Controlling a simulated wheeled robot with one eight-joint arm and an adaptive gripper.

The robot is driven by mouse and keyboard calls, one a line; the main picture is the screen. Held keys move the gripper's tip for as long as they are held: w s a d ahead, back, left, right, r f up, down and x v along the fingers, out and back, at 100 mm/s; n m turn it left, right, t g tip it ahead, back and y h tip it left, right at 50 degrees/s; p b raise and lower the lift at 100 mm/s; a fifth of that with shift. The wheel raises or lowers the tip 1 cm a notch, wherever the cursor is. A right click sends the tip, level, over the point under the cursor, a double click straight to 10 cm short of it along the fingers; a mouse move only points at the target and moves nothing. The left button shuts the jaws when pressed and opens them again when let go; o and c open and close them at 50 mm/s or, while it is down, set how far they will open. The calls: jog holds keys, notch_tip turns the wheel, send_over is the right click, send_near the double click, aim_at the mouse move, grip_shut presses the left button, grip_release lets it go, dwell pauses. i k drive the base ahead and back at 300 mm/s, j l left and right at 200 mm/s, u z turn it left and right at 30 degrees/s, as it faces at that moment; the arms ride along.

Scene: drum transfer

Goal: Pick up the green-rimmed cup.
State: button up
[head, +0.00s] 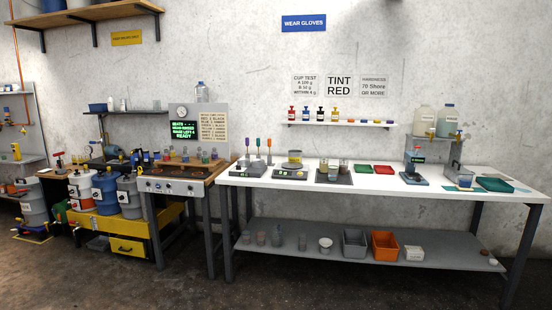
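I cannot pick out a green rim on any cup at this distance. Several small clear or grey cups (277,236) stand on the grey lower shelf (330,258) of the white bench, toward its left. Two more cup-like vessels (332,172) stand on a dark plate on the bench top. A small cup with blue in it (465,181) sits below the dispenser at the right end. My gripper is not in view.
A grey bin (355,243) and an orange bin (385,245) stand on the lower shelf. Drums (104,192) stand left. The floor in front is clear.

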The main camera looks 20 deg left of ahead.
aim_at(332, 170)
jog(key=i+j+u, duration=0.25)
jog(key=i, duration=0.65)
jog(key=i+u, duration=0.2)
jog(key=i, duration=0.7)
jog(key=i+l+u, duration=0.25)
jog(key=i, duration=0.6)
jog(key=i+z, duration=0.35)
jog(key=i+j+z, duration=0.1)
jog(key=i+z, duration=0.25)
jog(key=i, duration=0.15)
jog(key=i+j+z, duration=0.35)
jog(key=i+l, duration=0.1)
